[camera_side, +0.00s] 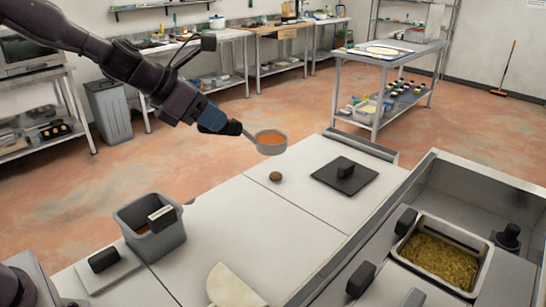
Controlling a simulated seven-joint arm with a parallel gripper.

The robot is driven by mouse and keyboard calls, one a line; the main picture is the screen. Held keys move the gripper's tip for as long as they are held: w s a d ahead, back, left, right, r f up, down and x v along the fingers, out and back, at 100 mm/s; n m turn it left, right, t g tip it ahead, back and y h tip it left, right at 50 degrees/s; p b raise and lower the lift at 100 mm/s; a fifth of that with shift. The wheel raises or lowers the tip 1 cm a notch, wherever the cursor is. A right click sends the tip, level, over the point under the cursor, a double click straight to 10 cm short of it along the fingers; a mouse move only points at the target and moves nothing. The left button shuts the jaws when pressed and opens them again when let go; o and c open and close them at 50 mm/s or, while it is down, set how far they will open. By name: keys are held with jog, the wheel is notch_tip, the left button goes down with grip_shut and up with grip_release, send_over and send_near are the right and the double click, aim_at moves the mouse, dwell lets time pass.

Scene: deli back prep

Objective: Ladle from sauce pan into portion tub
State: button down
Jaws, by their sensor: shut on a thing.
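My gripper (233,128) is shut on the handle of a ladle (271,149), a round grey cup with orange-brown sauce in it. The ladle is held up, roughly level, over the far left part of the counter. A deep grey square container (163,241) stands at the counter's left edge, left of and nearer than the ladle. Some orange-brown content shows low inside it, and a black and white piece sits at its rim. I cannot tell for sure whether it is the sauce pan or the portion tub. The fingertips are small and dark here.
A small brown round thing (275,176) and a dark flat lid (345,178) lie on the white counter (265,225). A cream half-round piece (232,288) lies at the front. A steel pan (462,285) of yellow-green food sits in the well at right. The mid-counter is clear.

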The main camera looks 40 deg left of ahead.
jog(key=s+d+f+m+g+h, duration=0.3)
jog(key=s+d+m, duration=0.3)
jog(key=d, duration=0.4)
jog(key=s+d+f+m+g+h, duration=0.2)
jog(key=s+d+f+m+g, duration=0.3)
jog(key=d, duration=0.5)
jog(key=s+m+g, duration=0.1)
jog(key=s+m, duration=0.1)
jog(key=m, duration=0.1)
jog(key=shift+s+m+h, duration=0.15)
jog(key=shift+m+h, duration=0.15)
jog(key=shift+h, duration=0.1)
